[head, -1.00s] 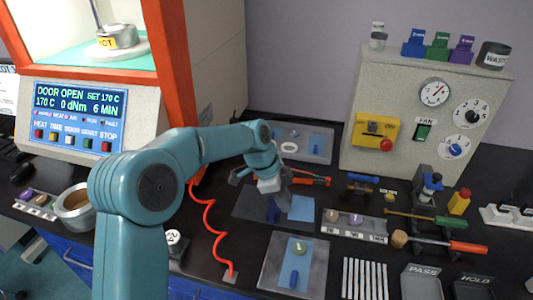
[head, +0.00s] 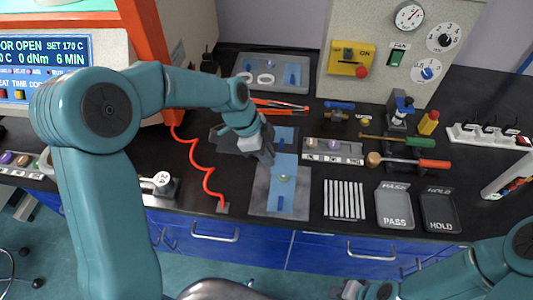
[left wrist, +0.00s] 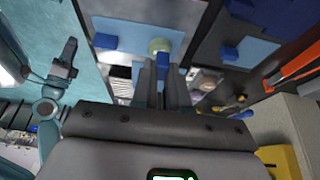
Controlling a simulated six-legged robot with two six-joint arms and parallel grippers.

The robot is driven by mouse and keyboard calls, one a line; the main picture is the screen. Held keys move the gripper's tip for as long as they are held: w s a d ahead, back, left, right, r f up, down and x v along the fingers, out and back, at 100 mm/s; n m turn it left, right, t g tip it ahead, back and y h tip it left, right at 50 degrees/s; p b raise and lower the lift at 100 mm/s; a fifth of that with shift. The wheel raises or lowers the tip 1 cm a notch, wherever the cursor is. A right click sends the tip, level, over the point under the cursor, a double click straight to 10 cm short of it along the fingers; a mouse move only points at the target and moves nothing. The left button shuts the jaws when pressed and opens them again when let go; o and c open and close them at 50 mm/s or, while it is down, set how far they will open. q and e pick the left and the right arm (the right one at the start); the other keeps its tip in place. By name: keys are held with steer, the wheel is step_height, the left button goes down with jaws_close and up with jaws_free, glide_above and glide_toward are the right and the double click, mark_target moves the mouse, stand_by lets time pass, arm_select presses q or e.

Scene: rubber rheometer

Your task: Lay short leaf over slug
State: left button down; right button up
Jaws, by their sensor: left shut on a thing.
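The slug (head: 284,178) is a small round greenish disc on a light blue leaf (head: 290,207) with a dark blue tab, lying on a grey plate (head: 258,203). The slug also shows in the left wrist view (left wrist: 160,45), just beyond my fingers. My left gripper (head: 267,158) is over the far edge of the plate. In the left wrist view it is shut on the dark blue tab (left wrist: 162,61) of the short leaf; the leaf's sheet is mostly hidden there. My right gripper (head: 350,289) is at the bottom edge, away from the plate; its fingers are unclear.
Behind the plate lie a dark mat (head: 228,139) and another light blue sheet (head: 286,134). A labelled sample rack (head: 350,153), white strips (head: 344,199) and PASS (head: 395,207) and HOLD (head: 438,211) trays stand to the right. A red coiled cord (head: 205,180) lies left.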

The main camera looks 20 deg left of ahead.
arm_select(q)
steer(key=shift+f+b, duration=2.1)
steer(key=shift+f, duration=0.25)
steer(key=c, duration=1.1)
jaws_free()
steer(key=shift+r, duration=0.15)
steer(key=v, duration=1.6)
steer(key=shift+s+r+p, duration=0.1)
steer(key=shift+p, duration=0.25)
steer(key=shift+r, duration=0.1)
